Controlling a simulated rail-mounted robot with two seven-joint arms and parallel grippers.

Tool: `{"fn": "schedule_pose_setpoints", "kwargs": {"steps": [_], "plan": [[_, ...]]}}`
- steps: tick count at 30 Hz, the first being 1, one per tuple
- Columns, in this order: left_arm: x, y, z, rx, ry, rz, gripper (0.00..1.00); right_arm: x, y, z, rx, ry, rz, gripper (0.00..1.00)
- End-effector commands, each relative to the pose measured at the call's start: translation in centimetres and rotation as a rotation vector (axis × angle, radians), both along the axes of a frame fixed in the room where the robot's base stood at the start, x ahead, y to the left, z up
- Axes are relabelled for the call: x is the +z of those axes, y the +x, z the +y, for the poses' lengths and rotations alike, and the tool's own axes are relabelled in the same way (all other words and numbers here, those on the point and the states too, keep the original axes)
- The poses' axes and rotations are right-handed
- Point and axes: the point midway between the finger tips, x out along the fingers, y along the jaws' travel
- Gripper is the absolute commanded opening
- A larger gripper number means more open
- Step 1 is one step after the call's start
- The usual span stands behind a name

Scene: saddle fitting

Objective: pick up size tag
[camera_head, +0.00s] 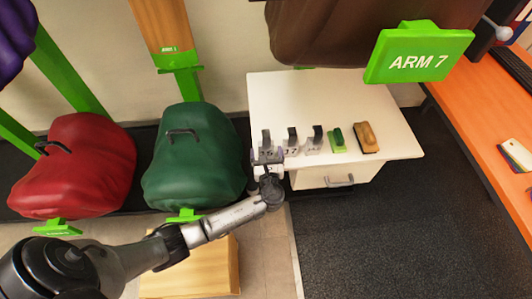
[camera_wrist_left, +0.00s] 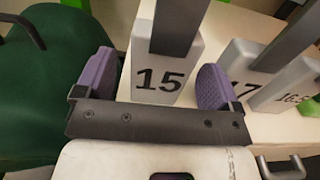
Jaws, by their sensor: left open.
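Size tags stand in a row on the white cabinet, each a pale block with a dark upright part. The tag marked 15 (camera_wrist_left: 160,82) is the leftmost; its upper part also shows in the head view (camera_head: 266,136). Beside it are the tag marked 17 (camera_wrist_left: 243,68) and one that seems to read 16.5 (camera_wrist_left: 292,90). My left gripper (camera_wrist_left: 157,82) is open, its purple-padded fingers on either side of the 15 tag. In the head view, the left gripper (camera_head: 268,157) hides the tag's lower part. My right gripper is out of view.
The white cabinet (camera_head: 385,112) also holds a green brush-like item (camera_head: 337,139) and a brown brush (camera_head: 366,137). A green covered saddle (camera_head: 198,160) stands close on the left, a red one (camera_head: 75,165) beyond. The ARM 7 sign (camera_head: 418,55) hangs at upper right.

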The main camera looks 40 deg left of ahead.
Motion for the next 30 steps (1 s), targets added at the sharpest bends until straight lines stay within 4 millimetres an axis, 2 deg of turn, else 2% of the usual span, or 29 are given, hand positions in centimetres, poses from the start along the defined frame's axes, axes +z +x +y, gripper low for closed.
{"fn": "schedule_pose_setpoints", "kwargs": {"steps": [4,11,27,30], "plan": [[-0.14,1.16,1.2,0.0,0.001,0.001,0.88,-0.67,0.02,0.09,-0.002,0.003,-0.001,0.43],[-0.03,1.28,1.33,-0.001,0.0,0.001,0.88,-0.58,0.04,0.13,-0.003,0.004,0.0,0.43],[-0.03,1.26,1.31,0.0,0.0,0.001,0.38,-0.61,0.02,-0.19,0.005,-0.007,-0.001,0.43],[-0.01,1.27,1.3,0.0,0.0,0.001,0.33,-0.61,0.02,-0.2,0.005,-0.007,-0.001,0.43]]}}
